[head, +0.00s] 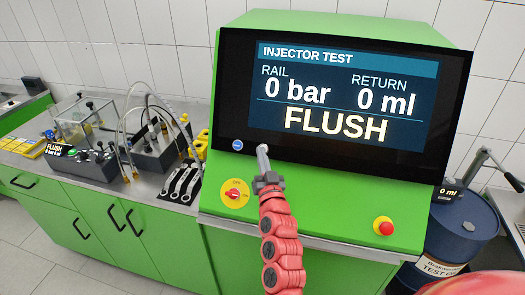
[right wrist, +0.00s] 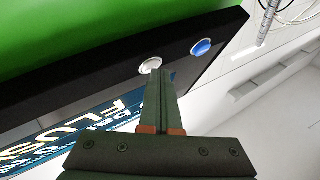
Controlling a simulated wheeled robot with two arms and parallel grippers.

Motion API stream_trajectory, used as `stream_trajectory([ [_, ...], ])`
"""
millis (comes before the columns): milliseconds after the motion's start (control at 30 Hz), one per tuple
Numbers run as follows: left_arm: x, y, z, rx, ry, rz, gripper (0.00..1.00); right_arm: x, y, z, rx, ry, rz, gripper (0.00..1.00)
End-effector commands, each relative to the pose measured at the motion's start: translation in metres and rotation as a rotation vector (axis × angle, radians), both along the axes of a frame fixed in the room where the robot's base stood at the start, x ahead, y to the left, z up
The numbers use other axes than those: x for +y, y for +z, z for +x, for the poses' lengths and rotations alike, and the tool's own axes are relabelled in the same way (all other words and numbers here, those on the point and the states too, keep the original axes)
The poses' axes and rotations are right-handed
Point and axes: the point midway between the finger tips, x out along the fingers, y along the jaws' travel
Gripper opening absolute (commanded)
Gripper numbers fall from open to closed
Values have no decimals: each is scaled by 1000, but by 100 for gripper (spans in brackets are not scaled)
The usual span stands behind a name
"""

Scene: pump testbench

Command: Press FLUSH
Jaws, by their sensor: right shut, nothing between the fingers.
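The test bench screen (head: 345,95) shows INJECTOR TEST, RAIL 0 bar, RETURN 0 ml and a large FLUSH. Its black lower frame carries a blue button (head: 238,145) at the left, also visible in the right wrist view (right wrist: 202,47). A pale round button (right wrist: 150,65) sits beside it there. My right gripper (head: 262,152) is shut and empty, with its tips at the pale button in the head view. In the right wrist view the tips (right wrist: 160,76) are just beside that button; I cannot tell if they touch. My left gripper is not in view.
A blue drum (head: 462,235) stands at right. A counter with hoses and instruments (head: 150,140) is at left.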

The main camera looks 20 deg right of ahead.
Motion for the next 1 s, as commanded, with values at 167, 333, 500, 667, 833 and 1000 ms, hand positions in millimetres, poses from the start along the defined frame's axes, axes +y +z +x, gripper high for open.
stream_trajectory([
  [167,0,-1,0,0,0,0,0,-1,0,1,0,0,0,0],
  [333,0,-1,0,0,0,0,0,-1,0,1,1,0,0,0],
  [500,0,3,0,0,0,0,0,2,2,-3,1,0,0,0],
  [667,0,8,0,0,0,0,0,6,6,-9,2,0,0,0],
  [833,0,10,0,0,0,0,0,9,7,-13,1,0,0,0],
  [1000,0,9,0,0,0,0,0,9,7,-13,1,0,0,0],
])
